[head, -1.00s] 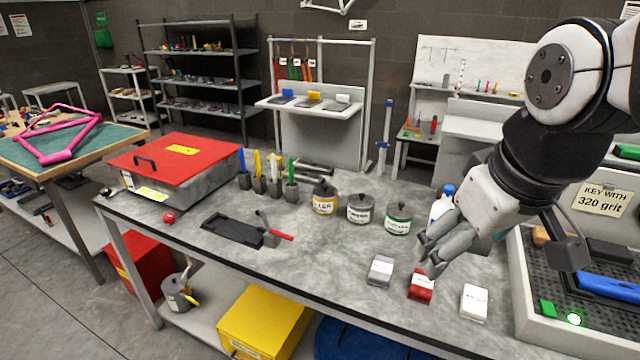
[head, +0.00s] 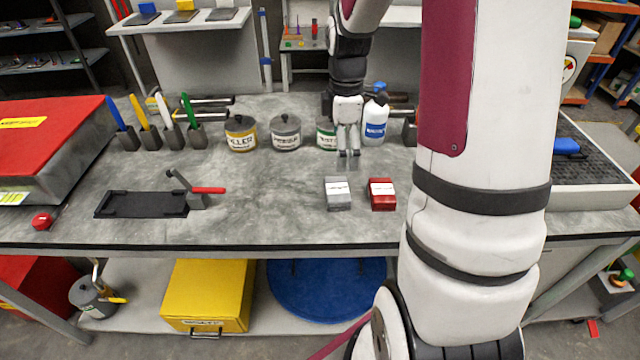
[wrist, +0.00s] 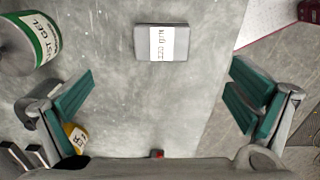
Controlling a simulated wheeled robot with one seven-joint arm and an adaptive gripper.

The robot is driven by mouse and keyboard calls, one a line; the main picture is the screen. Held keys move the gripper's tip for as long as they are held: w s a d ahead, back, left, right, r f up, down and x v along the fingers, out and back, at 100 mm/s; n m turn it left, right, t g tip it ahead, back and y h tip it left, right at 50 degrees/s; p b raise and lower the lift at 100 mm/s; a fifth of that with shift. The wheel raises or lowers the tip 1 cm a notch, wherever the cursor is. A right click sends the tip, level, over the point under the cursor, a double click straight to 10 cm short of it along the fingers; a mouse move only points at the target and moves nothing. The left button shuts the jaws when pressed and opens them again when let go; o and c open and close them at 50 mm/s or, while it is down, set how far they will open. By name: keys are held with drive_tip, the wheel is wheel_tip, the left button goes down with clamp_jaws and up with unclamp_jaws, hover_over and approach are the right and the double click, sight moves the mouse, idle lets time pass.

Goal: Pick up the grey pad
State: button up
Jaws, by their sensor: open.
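The grey pad (head: 338,196), a small block with a white paper label, lies flat on the grey workbench (head: 270,215). In the wrist view the grey pad (wrist: 161,42) shows at the top centre, beyond the fingertips and between their lines. My gripper (head: 348,158) points down above the bench, just behind the grey pad and apart from it. In the wrist view my gripper (wrist: 160,98) is wide open, with nothing between its green-lined fingers.
A red pad (head: 382,194) lies just right of the grey one. A green-labelled can (head: 325,138) and a white bottle (head: 375,122) stand close to my gripper. A black tray (head: 140,205) and a red-handled tool (head: 207,190) lie left. My arm hides the bench further right.

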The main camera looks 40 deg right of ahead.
hover_over(337, 188)
drive_tip(key=f, duration=0.7)
drive_tip(key=shift+d+f, duration=0.25)
drive_tip(key=shift+f, duration=0.05)
drive_tip(key=shift+a+f, duration=0.15)
drive_tip(key=shift+f, duration=1.2)
drive_tip(key=shift+a+f, duration=0.1)
drive_tip(key=shift+f, duration=1.25)
drive_tip(key=c, duration=1.1)
